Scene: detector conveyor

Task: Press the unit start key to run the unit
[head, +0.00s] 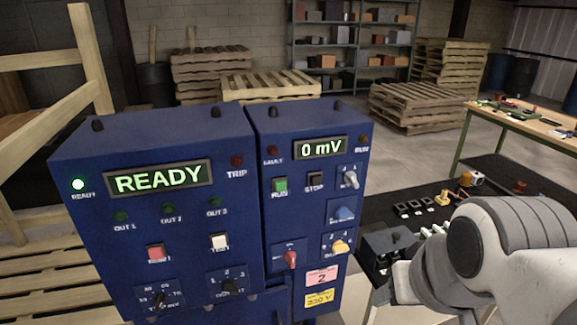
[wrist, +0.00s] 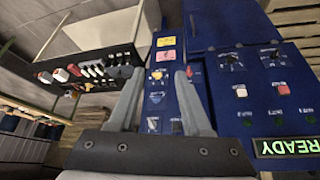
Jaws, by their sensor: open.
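The right blue cabinet (head: 312,232) carries a green key labelled RUN (head: 280,186), with a black STOP key (head: 315,181) to its right. Its display (head: 320,147) reads 0 mV. The FAULT and RUN lamps above look dark. In the wrist view, turned upside down, my gripper (wrist: 158,76) is open and empty. Its fingers stand in front of the right cabinet's panel, apparently apart from it. The green key does not show there and seems hidden by a finger. In the head view my arm comes in from the right; its fingertips cannot be made out.
The left blue cabinet (head: 230,140) shows READY on its display (head: 160,178), with a lit green lamp (head: 78,184). A red selector (head: 291,258) and yellow knob (head: 340,246) stick out below the keys. A dark table (head: 505,175) with small parts lies at right.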

